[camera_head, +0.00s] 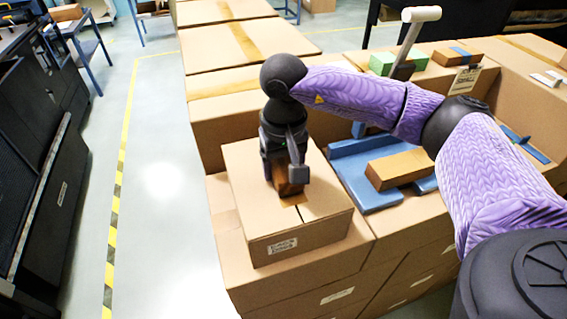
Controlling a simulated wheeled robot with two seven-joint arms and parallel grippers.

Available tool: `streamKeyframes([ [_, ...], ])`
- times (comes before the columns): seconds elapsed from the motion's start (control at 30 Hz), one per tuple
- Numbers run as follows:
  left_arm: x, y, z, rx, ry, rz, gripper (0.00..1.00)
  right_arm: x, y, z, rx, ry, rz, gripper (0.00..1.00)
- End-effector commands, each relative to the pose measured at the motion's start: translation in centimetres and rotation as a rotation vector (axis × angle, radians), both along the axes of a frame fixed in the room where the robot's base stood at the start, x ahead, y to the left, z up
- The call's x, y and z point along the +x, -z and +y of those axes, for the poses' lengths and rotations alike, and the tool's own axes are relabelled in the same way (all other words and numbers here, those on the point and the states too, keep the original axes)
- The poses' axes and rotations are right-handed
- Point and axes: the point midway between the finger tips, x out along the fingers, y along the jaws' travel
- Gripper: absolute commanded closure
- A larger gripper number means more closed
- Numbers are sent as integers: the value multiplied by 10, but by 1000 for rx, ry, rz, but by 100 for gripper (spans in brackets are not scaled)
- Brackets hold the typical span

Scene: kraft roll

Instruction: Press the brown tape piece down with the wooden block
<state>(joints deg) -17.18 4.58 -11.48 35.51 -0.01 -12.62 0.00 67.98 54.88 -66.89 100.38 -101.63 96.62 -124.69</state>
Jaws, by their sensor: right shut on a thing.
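My right gripper (286,177) points down over the top of a closed cardboard box (248,190). It is shut on a brown wooden block (290,188), which shows between and below its fingers. The brown tape piece (293,201) shows as a small strip by the block's lower edge, on the box's top seam. The block and gripper hide most of the tape. The block looks to be at or very near the box top; I cannot tell whether it touches. My left gripper is not in view.
A blue tray (378,200) with another wooden block (398,169) lies right of the box. Behind are a green block (384,63), a white-handled tool (415,30) and a block with a blue strip (458,54). Open floor (165,180) lies to the left.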

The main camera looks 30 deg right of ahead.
Motion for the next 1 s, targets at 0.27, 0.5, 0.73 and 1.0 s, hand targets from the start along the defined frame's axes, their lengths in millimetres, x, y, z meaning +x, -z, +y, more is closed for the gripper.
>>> streamKeyframes([
  [0.27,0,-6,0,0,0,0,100,-1,-6,0,0,-1,3,94],
  [0.5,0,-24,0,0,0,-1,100,0,-35,0,-1,0,1,94],
  [0.73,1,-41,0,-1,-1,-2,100,0,-61,0,0,0,1,94],
  [1.0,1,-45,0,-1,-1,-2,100,0,-70,0,-1,0,1,94],
])
